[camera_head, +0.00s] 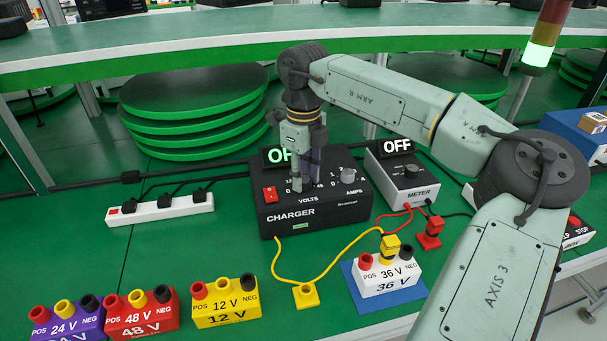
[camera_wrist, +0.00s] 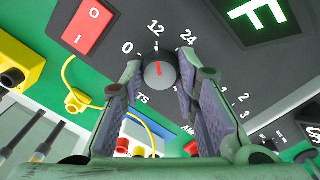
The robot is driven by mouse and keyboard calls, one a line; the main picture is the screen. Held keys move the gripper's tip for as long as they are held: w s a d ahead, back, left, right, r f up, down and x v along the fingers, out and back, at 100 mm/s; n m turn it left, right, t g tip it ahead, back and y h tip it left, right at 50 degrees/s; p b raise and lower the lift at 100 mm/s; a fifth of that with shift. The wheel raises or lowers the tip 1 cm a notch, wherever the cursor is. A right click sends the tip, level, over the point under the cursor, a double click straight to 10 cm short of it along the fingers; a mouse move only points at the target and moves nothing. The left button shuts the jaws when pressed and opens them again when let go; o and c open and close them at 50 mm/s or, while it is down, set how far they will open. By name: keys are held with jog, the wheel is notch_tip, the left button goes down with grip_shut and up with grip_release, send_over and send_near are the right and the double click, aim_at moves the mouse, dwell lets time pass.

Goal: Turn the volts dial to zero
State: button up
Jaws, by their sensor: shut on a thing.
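The black charger (camera_head: 315,210) stands on the green table with a red switch (camera_head: 270,194) and a lit green OFF display at its top left, partly hidden by my gripper. My gripper (camera_head: 306,182) reaches down onto the charger's face above the word VOLTS. In the wrist view, the grey round volts dial (camera_wrist: 160,72) sits between the two fingertips, which close on it from both sides. Its red mark points upward, roughly toward 12; the exact setting is hard to tell. The labels 0, 12 and 24 show around it. In the head view my gripper hides the dial.
The amps dial (camera_head: 347,177) is close to the right of my gripper. A meter (camera_head: 405,180) reading OFF stands beside the charger. A white 36 V block (camera_head: 386,275), yellow 12 V block (camera_head: 226,306) and a power strip (camera_head: 160,208) are nearby.

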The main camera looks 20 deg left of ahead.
aim_at(304, 179)
jog(key=n, duration=0.4)
jog(key=shift+n, duration=0.3)
jog(key=n, duration=0.4)
jog(key=shift+n, duration=0.4)
jog(key=o, duration=1.2)
jog(key=shift+c, duration=0.2)
notch_tip(304, 179, up, 12)
